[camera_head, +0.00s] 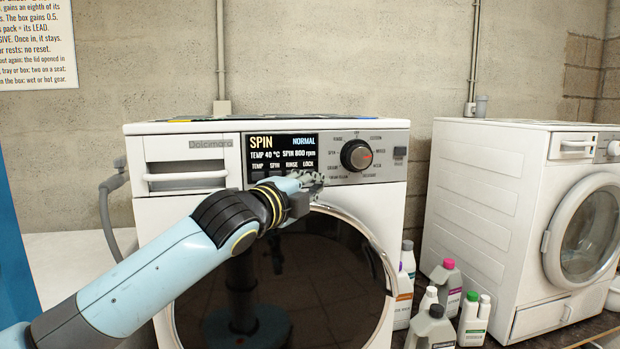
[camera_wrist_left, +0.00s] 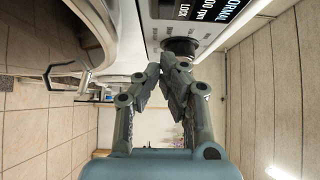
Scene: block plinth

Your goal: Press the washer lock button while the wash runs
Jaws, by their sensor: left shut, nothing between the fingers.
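The white washer (camera_head: 393,215) faces me with its dark round door closed. Its display (camera_head: 282,150) reads SPIN, NORMAL, TEMP 40 °C and SPIN 800 rpm, with labels TEMP, SPIN, RINSE and LOCK along the bottom. My left gripper (camera_head: 316,178) is shut and empty, with its fingertips just below the LOCK label. The lock button itself is hidden behind the fingers, and I cannot tell if they touch it. In the left wrist view the shut fingers (camera_wrist_left: 172,66) point at the panel, near the dial (camera_wrist_left: 180,46) and the LOCK label. My right gripper is not in view.
The program dial (camera_head: 356,155) is right of the display. Several bottles (camera_head: 447,283) stand between this washer and a second white machine (camera_head: 478,200). A detergent drawer (camera_head: 186,177) is at the left. A grey hose (camera_head: 106,208) hangs beside the washer.

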